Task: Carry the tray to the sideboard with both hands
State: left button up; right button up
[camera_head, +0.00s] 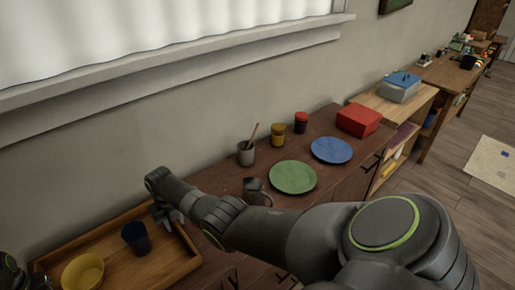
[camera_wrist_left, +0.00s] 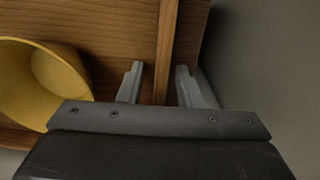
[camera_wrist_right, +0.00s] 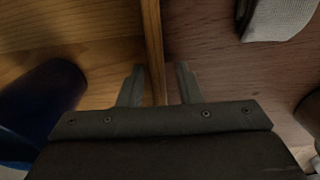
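The wooden tray (camera_head: 183,268) lies at the lower left of the head view, on the left part of a dark brown cabinet top. It holds a yellow bowl (camera_head: 83,272) and a dark blue cup (camera_head: 136,238). My right gripper (camera_head: 165,217) is at the tray's right rim. In the right wrist view its fingers (camera_wrist_right: 159,78) stand apart on either side of the rim, with a gap showing. In the left wrist view my left gripper (camera_wrist_left: 160,80) straddles the opposite rim, fingers apart, beside the bowl. The left hand barely shows in the head view.
The wall is close behind.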

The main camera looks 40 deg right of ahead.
pick_arm(q)
notch_tip(320, 180, up, 12)
jog(key=shift+f, duration=0.25)
pick_arm(e)
notch_tip(320, 180, up, 12)
dwell(0.7)
pick_arm(q)
jog(key=shift+s, duration=0.1)
dwell(0.4)
